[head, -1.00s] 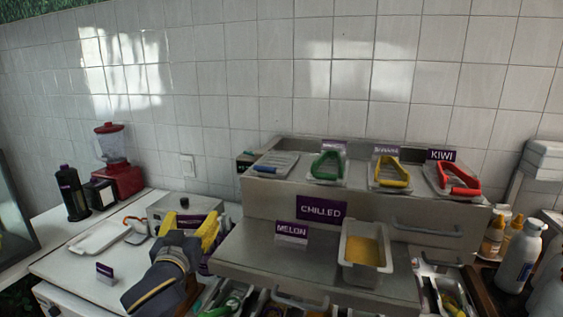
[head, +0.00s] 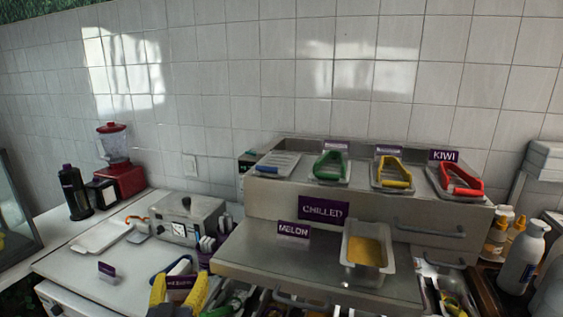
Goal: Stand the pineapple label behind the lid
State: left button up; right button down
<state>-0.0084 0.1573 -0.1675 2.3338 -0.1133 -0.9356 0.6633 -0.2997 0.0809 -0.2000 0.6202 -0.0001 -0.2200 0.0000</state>
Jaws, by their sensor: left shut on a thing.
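My left gripper (head: 178,293), with yellow fingers, is low in the head view, over the front of the left counter. It is shut on a purple label (head: 180,283), whose white lettering is too small to read; I take it as the pineapple label. Several metal lids lie on top of the chilled unit. The lid with the blue handle (head: 278,163) is at the left end, with bare steel behind it. The green-handled lid (head: 330,167), yellow-handled lid (head: 391,173) and red-handled lid (head: 455,180) each have a purple label behind. My right gripper is not in view.
A MELON label (head: 293,230) and a metal pan of yellow food (head: 367,248) stand on the lower steel shelf (head: 270,262). A grey appliance (head: 188,220) and utensil holder stand behind my left gripper.

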pick_arm(q)
jog(key=s+d+f, duration=0.2)
jog(key=s, duration=0.3)
jog(key=s+d+f+m+h, duration=0.1)
jog(key=s+d+f, duration=0.1)
jog(key=s, duration=0.4)
jog(key=shift+s+d+f+h, duration=0.2)
jog(key=shift+f+h, duration=0.1)
jog(key=shift+f, duration=0.15)
jog(key=shift+w, duration=0.1)
jog(key=w+d+r+m+g+h, duration=0.1)
jog(key=w+d+m+g+h, duration=0.2)
jog(key=d+m+h, duration=0.1)
jog(key=w+d+r+m+g+h, duration=0.1)
jog(key=w+d+m+g+h, duration=0.2)
jog(key=d+h, duration=0.3)
jog(key=w+d+r+m+g+h, duration=0.2)
jog(key=w+d+m+g+h, duration=0.1)
jog(key=d, duration=0.4)
jog(key=shift+w+d+m+h, duration=0.25)
jog(key=shift+w+m+h, duration=0.55)
jog(key=shift+m+h, duration=0.45)
jog(key=shift+w+d+g+h, duration=0.2)
jog(key=shift+d+g+h, duration=0.05)
jog(key=shift+g, duration=0.15)
jog(key=shift+d, duration=0.1)
